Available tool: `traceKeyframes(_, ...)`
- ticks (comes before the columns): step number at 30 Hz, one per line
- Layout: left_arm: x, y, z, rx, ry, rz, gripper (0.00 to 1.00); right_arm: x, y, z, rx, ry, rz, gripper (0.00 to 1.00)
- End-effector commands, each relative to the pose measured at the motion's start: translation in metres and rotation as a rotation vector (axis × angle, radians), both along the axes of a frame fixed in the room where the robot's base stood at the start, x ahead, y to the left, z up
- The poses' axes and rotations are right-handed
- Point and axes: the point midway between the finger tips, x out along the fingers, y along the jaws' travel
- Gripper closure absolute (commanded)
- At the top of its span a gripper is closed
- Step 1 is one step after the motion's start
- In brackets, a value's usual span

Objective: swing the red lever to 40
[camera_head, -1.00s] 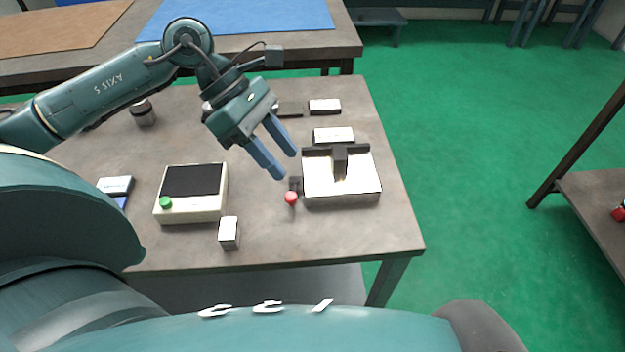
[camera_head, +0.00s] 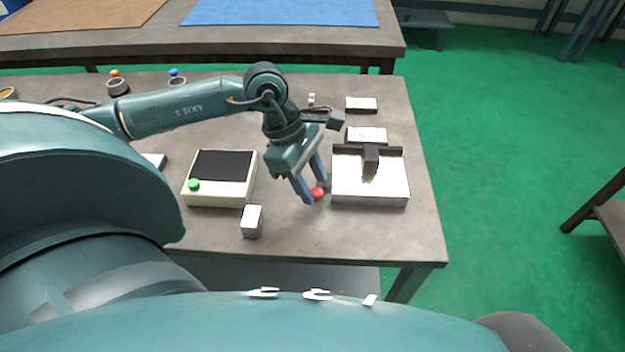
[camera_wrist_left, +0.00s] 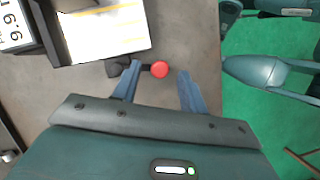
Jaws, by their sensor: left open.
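The red lever knob (camera_head: 318,194) sits just left of the white indexing unit (camera_head: 370,196), low at its side. My left gripper (camera_head: 315,195) is open, with its blue fingers pointing down around the knob in the head view. In the left wrist view the red knob (camera_wrist_left: 159,69) shows between the fingertips (camera_wrist_left: 160,75), nearer the left finger. A dark lever arm joins it to a dark pivot (camera_wrist_left: 118,67) beside the unit. I see no clear contact between the fingers and the knob. No scale reading for the lever is legible.
A beige box with a dark top and green button (camera_head: 193,185) stands left of the gripper. A small white block (camera_head: 252,221) stands near the table's front. A white-topped block (camera_head: 366,135) lies behind the unit. The table's front right (camera_head: 350,235) is clear.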

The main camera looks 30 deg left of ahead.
Motion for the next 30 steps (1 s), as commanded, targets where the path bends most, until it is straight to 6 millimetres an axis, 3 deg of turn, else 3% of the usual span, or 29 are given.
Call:
traceKeyframes(11, 0.0002, -0.0029, -0.0072, 0.0, 0.0, 0.0, 0.57, 0.0012, -0.0011, 0.0001, -0.003, -0.002, 0.0, 0.64)
traceKeyframes(27, 0.0002, -0.0028, -0.0067, 0.0, 0.0, 0.0, 1.0, 0.0015, -0.0015, 0.0001, -0.004, -0.002, -0.001, 0.64)
traceKeyframes(30, 0.0002, -0.0028, -0.0067, 0.0, 0.0, 0.0, 1.0, 0.0015, -0.0014, 0.0, -0.004, -0.002, -0.001, 0.64)
